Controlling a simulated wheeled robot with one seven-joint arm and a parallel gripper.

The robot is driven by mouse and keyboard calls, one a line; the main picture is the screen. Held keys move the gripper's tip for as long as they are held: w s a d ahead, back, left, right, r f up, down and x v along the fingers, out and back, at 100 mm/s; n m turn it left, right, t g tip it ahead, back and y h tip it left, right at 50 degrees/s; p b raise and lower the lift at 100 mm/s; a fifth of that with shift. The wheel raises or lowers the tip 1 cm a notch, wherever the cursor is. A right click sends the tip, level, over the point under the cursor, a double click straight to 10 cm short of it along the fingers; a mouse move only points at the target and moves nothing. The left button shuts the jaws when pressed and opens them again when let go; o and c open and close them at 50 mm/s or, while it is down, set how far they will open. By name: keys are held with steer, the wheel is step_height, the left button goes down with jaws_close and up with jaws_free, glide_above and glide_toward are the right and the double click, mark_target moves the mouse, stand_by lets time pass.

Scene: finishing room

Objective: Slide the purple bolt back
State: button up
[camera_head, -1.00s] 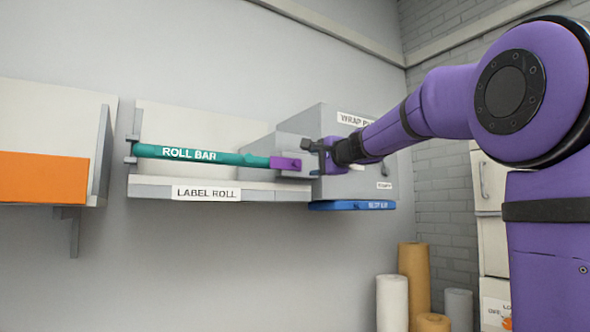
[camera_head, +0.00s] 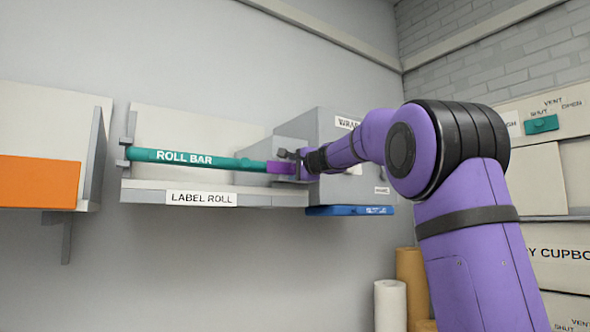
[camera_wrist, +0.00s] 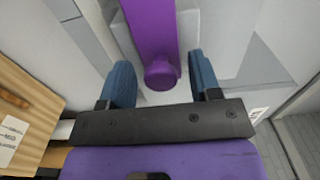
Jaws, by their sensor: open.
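The purple bolt (camera_head: 280,167) sits at the right end of the teal roll bar (camera_head: 200,159), labelled ROLL BAR, above the LABEL ROLL shelf. In the wrist view the bolt (camera_wrist: 150,28) is a purple strip with a round knob (camera_wrist: 160,74) at its near end. My gripper (camera_head: 296,162) is at the bolt's right end. In the wrist view my gripper (camera_wrist: 162,76) is open, with one blue finger on each side of the knob and a gap on both sides. The bolt's far part is out of the wrist frame.
The shelf (camera_head: 150,190) runs under the bar. A grey box (camera_head: 330,130) with a WRAP label stands behind and right of my gripper, with a blue bar (camera_head: 350,211) beneath. An orange panel (camera_head: 38,182) is at left. Rolls (camera_head: 390,305) stand below.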

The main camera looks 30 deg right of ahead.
steer(key=shift+w, duration=0.15)
jaws_close()
steer(key=shift+d, duration=2.9)
jaws_free()
steer(key=shift+d, duration=0.2)
steer(key=shift+a, duration=0.1)
